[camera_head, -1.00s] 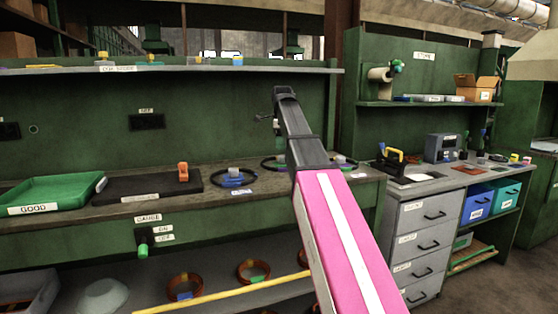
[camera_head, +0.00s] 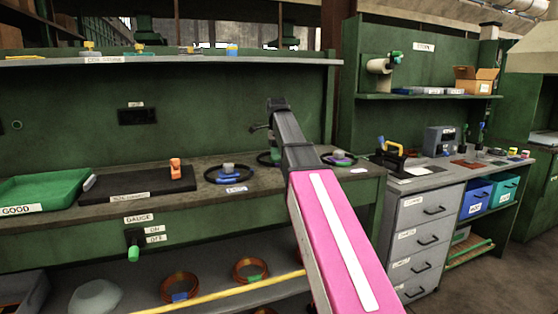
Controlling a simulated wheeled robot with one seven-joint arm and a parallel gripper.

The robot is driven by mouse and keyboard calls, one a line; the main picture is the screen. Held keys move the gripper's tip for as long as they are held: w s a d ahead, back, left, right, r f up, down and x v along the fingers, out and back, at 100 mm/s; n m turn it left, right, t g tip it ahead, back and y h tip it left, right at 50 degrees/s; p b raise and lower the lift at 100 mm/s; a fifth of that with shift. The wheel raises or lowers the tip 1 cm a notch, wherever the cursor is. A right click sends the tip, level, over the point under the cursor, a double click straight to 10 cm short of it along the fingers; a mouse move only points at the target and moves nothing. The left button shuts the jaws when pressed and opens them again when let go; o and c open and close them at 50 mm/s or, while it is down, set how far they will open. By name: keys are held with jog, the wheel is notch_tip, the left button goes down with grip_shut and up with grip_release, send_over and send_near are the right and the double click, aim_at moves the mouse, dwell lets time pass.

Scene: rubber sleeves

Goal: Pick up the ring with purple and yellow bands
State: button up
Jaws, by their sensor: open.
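A dark ring (camera_head: 340,159) with a purple band and some green lies on the bench right of my arm. I cannot make out a yellow band on it. A second ring (camera_head: 229,174) with blue bands lies left of my arm. A third ring (camera_head: 265,158), with green, is partly hidden behind my arm. My gripper (camera_head: 258,127) is small and dark at the far end of my arm, above the bench and apart from the rings. It is open and empty; my wrist hides much of it.
A green tray (camera_head: 45,188) marked GOOD and a black mat (camera_head: 130,186) with an orange object (camera_head: 175,165) lie on the left. Orange-brown rings (camera_head: 180,287) sit on the lower shelf. A grey drawer cabinet (camera_head: 420,235) stands right of the bench.

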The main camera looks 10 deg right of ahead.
aim_at(274, 165)
notch_tip(274, 165, down, 4)
jog(key=shift+r, duration=0.1)
grip_shut()
jog(key=shift+r, duration=0.1)
